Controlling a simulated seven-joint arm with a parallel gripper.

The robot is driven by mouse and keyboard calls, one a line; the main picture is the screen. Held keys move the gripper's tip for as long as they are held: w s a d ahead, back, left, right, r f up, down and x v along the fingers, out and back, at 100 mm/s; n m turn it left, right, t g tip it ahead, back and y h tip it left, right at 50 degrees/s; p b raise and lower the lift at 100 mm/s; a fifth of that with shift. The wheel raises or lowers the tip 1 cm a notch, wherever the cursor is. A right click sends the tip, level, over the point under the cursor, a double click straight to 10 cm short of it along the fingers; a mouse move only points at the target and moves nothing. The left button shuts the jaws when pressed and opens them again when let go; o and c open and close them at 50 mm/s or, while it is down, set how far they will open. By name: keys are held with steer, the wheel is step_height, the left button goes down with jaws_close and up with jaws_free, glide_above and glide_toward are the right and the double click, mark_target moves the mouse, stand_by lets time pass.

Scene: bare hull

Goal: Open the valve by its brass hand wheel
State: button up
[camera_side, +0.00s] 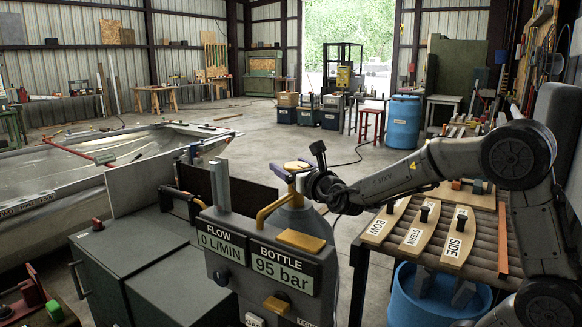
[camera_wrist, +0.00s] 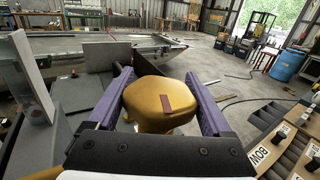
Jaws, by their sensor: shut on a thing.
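The brass hand wheel (camera_wrist: 150,106) sits between the two purple fingers of my gripper (camera_wrist: 158,80) in the wrist view. A dark red stripe marks its top. My gripper is shut on the wheel, with a finger on each side. In the side view the wheel (camera_side: 297,166) shows small on top of the grey bottle (camera_side: 296,222), with my gripper (camera_side: 299,171) around it. The valve body under the wheel is mostly hidden. The panel's flow sign (camera_side: 221,243) reads 0 L/MIN, and its bottle sign (camera_side: 283,266) reads 95 bar.
The grey panel box (camera_side: 255,225) stands in front of the bottle. A bench (camera_side: 480,225) with BOW, STERN and SIDE boards is at right, above a blue tub (camera_side: 405,300). A metal hull (camera_side: 90,165) lies at left. Open floor lies behind the bottle.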

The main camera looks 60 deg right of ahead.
steer(key=o, duration=1.2)
steer(key=shift+c, duration=0.2)
steer(key=v, duration=1.4)
steer(key=shift+r, duration=0.1)
